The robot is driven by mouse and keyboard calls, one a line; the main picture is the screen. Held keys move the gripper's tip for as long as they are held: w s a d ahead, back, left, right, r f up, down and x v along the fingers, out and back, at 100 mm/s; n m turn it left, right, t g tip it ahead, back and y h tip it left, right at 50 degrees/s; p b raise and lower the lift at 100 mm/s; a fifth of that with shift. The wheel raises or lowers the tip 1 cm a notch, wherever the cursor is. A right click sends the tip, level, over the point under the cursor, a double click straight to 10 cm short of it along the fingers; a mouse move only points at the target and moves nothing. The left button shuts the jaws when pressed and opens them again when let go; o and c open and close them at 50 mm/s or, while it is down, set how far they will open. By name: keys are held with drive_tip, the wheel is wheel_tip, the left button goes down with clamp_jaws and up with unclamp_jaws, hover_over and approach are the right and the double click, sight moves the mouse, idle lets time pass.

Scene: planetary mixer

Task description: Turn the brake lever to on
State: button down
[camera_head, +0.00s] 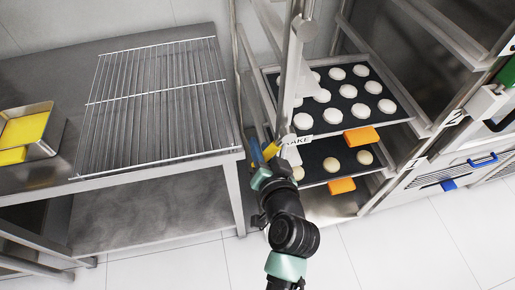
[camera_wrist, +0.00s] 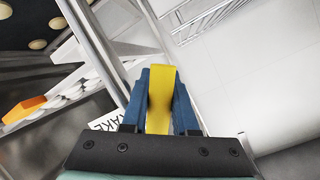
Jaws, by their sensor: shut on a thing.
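The brake lever is a yellow bar (camera_wrist: 160,95) held between my gripper's two blue fingers in the wrist view. My gripper (camera_wrist: 160,98) is shut on it. In the head view, the yellow lever (camera_head: 271,150) shows beside an upright metal post of the rack, and my gripper (camera_head: 262,153) is around it. A white label ending in "AKE" (camera_head: 298,141) is next to the lever; it also shows partly in the wrist view (camera_wrist: 103,122). The lever's mount and any on or off marks are hidden or too small to read.
A tray (camera_head: 409,112) of round white pieces sits in the rack, with a lower tray beneath. Orange blocks (camera_head: 361,136) are at the tray fronts. A steel table (camera_head: 150,195) with a wire grid (camera_head: 160,105) stands left. White tiled floor (camera_head: 400,245) is clear at the front.

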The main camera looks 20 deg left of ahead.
drive_tip(key=shift+d, duration=0.1)
idle(0.3)
drive_tip(key=c, duration=0.7)
unclamp_jaws()
drive_tip(key=v, duration=1.3)
drive_tip(key=shift+b, duration=0.4)
